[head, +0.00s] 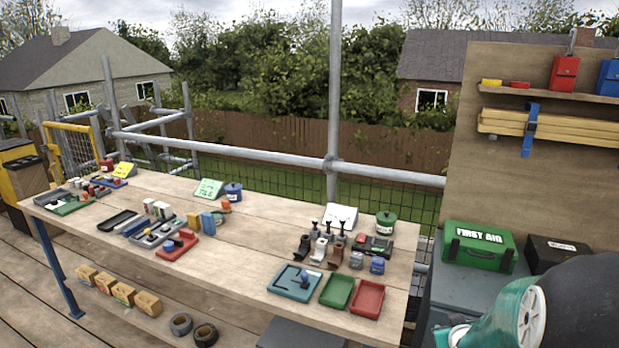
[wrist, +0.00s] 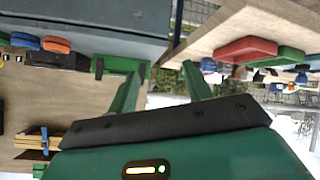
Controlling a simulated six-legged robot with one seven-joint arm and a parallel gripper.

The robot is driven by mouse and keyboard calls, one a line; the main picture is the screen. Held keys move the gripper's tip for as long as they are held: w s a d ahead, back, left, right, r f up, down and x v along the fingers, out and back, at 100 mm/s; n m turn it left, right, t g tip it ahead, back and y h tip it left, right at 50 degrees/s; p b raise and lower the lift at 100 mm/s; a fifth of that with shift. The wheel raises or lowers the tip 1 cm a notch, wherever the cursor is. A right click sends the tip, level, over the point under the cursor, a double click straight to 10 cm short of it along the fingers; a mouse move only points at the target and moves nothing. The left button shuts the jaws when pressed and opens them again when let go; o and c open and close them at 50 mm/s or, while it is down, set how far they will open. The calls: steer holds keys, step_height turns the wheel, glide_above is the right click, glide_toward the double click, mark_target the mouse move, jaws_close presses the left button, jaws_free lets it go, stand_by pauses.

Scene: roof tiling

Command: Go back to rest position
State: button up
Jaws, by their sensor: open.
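My gripper (wrist: 163,78) shows in the wrist view with its two green fingers spread apart and nothing between them. That view is turned, so things look tipped. In the head view my teal and black arm fills the lower right corner, near the green first aid case, and the gripper's fingers cannot be made out there. The workbench (head: 250,255) stands to the left of the arm. On its near right end lie a red tray (head: 367,298), a green tray (head: 337,291) and a teal tray (head: 295,281). The red tray also shows in the wrist view (wrist: 245,49), apart from the fingers.
The first aid case (head: 479,247) sits on a grey cabinet (head: 462,290) beside a dark box (head: 556,251). A wooden panel (head: 540,180) with a shelf rises behind. Scaffold rails (head: 270,160) run behind the bench. Several small parts and containers cover the bench top, with bare wood between groups.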

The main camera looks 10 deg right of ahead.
steer(key=s+a+r+g+y, duration=0.2)
steer(key=s+a+r, duration=0.2)
steer(key=a+r, duration=0.85)
steer(key=s+a+r+g+y, duration=0.2)
steer(key=s+a+r, duration=0.2)
steer(key=s+a, duration=0.9)
steer(key=shift+s+n+y, duration=0.3)
steer(key=shift+s, duration=0.15)
